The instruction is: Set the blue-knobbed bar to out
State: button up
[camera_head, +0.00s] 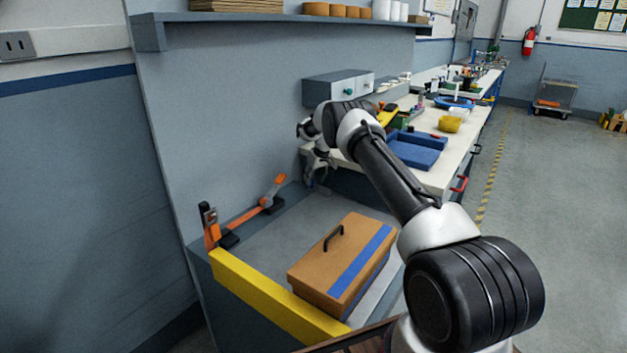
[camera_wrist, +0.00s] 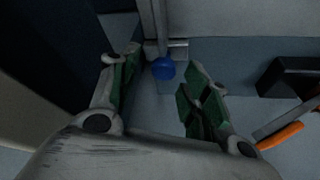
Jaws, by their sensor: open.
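The blue knob (camera_wrist: 163,68) shows in the wrist view, in front of a pale grey bar or bracket (camera_wrist: 178,49) by the wall. My gripper (camera_wrist: 162,75) is open, with its green-padded fingers apart on either side of the knob as seen from the wrist. Whether the fingers reach as deep as the knob, I cannot tell. In the head view my gripper (camera_head: 318,172) hangs by the wall at the near end of the long workbench. The knob and bar are hidden there behind my arm, and the bar's setting cannot be read.
A brown box (camera_head: 312,270) with a blue stripe and a black handle sits on the near surface, behind a yellow edge (camera_head: 270,305). A grey control box (camera_head: 340,88) and blue trays (camera_head: 412,152) are beyond.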

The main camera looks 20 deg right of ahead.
jog(key=a+v, duration=0.1)
jog(key=v, duration=0.9)
jog(key=shift+d+r, duration=0.2)
jog(key=shift+d, duration=0.25)
jog(key=shift+s, duration=0.1)
